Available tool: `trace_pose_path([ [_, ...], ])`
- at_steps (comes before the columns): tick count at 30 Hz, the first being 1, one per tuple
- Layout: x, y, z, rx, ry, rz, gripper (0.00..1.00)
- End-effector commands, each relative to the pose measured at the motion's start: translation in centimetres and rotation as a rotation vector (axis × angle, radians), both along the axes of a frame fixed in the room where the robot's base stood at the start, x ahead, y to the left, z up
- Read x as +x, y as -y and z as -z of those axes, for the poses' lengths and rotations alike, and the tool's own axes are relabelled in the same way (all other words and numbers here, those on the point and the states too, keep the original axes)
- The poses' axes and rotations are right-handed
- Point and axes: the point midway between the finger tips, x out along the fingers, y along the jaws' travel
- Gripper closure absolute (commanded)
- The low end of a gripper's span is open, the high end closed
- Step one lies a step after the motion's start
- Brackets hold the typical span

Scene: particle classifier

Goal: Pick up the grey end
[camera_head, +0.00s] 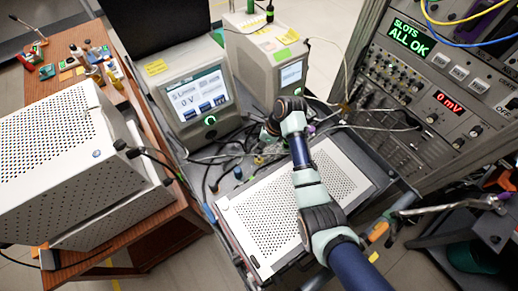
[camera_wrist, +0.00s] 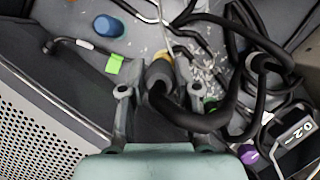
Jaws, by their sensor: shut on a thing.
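In the wrist view, a grey cable end (camera_wrist: 157,74) with a yellowish rim lies between the two fingers of my gripper (camera_wrist: 158,93). My gripper is shut on this grey end. A thick black cable (camera_wrist: 205,122) runs from it, curving to the right. In the head view, my arm reaches over the perforated white case to the cluttered area behind it. The fingers and the grey end are too small and covered to make out there.
The perforated white case (camera_head: 262,220) lies below my arm. Two screen instruments (camera_head: 196,98) (camera_head: 268,62) stand behind, and a rack (camera_head: 450,75) stands at right. Loose cables crowd the wrist view, with a blue knob (camera_wrist: 107,26), a green tag (camera_wrist: 114,64) and a purple plug (camera_wrist: 249,156).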

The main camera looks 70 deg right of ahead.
Motion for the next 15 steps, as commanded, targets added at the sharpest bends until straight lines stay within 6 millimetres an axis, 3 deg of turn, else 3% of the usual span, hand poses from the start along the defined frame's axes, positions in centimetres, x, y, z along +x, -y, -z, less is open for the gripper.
trace_pose_path([
  [1,0.1,0.1,-2.5,-0.005,0.004,0.000,1.00],
  [6,0.1,0.1,-7.9,-0.005,0.003,0.000,1.00],
  [10,0.1,0.1,-10.7,-0.003,0.002,0.000,1.00],
  [15,0.0,0.0,-12.4,-0.001,0.001,0.000,1.00],
])
